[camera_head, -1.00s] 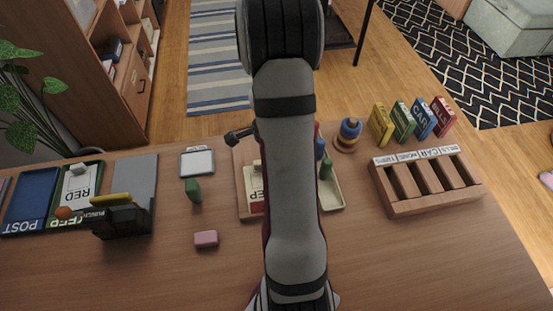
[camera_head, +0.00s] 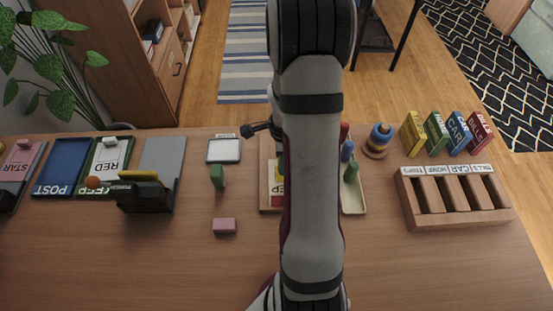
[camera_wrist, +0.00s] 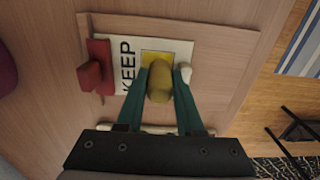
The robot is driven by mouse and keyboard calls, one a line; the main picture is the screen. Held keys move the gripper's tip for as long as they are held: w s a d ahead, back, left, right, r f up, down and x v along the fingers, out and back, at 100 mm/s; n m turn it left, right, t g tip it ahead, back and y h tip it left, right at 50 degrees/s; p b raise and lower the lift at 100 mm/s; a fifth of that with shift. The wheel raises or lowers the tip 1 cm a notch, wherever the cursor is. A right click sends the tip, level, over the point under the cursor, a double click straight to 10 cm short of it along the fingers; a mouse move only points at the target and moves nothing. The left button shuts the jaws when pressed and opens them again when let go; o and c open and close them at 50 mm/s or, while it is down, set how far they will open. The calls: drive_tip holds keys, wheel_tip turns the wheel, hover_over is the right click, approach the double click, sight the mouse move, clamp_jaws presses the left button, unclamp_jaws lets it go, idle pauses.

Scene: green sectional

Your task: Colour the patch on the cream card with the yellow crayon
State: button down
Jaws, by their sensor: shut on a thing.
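The cream card (camera_wrist: 119,50) lies on a wooden board (camera_wrist: 225,45) in the wrist view, with KEEP printed on it. Its patch (camera_wrist: 178,47) shows yellow inside a dark outline, partly hidden by the crayon and fingers. My gripper (camera_wrist: 160,78) is shut on the yellow crayon (camera_wrist: 160,85), its green fingers on either side. The crayon is over the patch; I cannot tell whether its tip touches. A red block (camera_wrist: 92,74) holds the card's left edge and a white piece (camera_wrist: 185,72) is at its right. In the head view my arm hides most of the card (camera_head: 270,186).
A cream tray (camera_head: 354,204) with red, blue and green (camera_head: 351,171) crayons stands right of the board. A wooden slotted rack (camera_head: 410,208) is farther right. The front of the table is largely clear.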

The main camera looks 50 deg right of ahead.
drive_tip(key=shift+s+d, duration=1.9)
drive_tip(key=shift+s, duration=0.05)
drive_tip(key=shift+w+a, duration=0.1)
drive_tip(key=shift+a, duration=0.55)
drive_tip(key=shift+w+a, duration=2.55)
drive_tip(key=shift+s+d, duration=2.7)
drive_tip(key=shift+d, duration=0.05)
drive_tip(key=shift+s+d+r, duration=0.15)
drive_tip(key=shift+d, duration=0.05)
wheel_tip(320, 180, up, 8)
drive_tip(key=shift+a, duration=0.1)
